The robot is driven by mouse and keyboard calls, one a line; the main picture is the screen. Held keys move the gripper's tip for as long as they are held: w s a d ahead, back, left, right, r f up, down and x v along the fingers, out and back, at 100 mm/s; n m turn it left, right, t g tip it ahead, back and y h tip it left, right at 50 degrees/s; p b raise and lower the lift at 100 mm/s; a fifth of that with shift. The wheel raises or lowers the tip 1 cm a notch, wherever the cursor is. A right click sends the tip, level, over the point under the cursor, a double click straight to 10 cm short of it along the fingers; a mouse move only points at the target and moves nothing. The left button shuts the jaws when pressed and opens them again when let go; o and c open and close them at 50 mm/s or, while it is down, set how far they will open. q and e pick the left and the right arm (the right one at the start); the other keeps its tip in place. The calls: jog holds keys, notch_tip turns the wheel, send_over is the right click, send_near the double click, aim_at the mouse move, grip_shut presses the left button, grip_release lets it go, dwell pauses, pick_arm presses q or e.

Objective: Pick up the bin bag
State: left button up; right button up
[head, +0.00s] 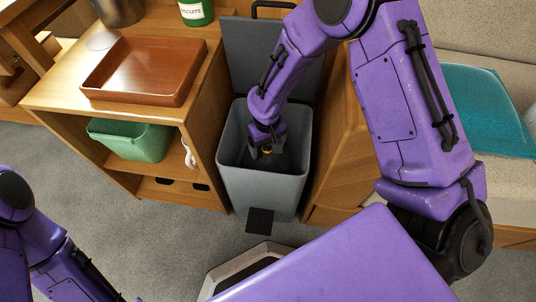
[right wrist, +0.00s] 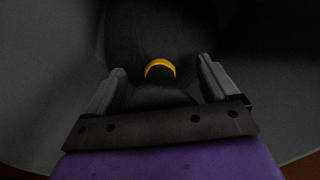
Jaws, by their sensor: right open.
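The bin bag (right wrist: 160,38) is a dark bag with a yellow tie (right wrist: 160,68) at its top. It sits down inside the grey bin (head: 263,188), whose lid (head: 272,55) stands open at the back. My right gripper (head: 267,146) reaches down into the bin's mouth. In the right wrist view its two fingers (right wrist: 160,88) are apart, one on each side of the yellow tie, with the tie a little beyond them. I cannot tell whether the fingers touch the bag. My left arm shows at the lower left of the head view, but its gripper is out of the picture.
A wooden cabinet (head: 62,98) stands left of the bin, with a brown tray (head: 145,70) and a green tin (head: 196,12) on top and a green tub (head: 130,140) on its shelf. A wooden panel (head: 338,150) and a bench with a teal cushion (head: 485,110) are at right.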

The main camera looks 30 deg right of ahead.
grip_shut()
jog(key=shift+r, duration=0.15)
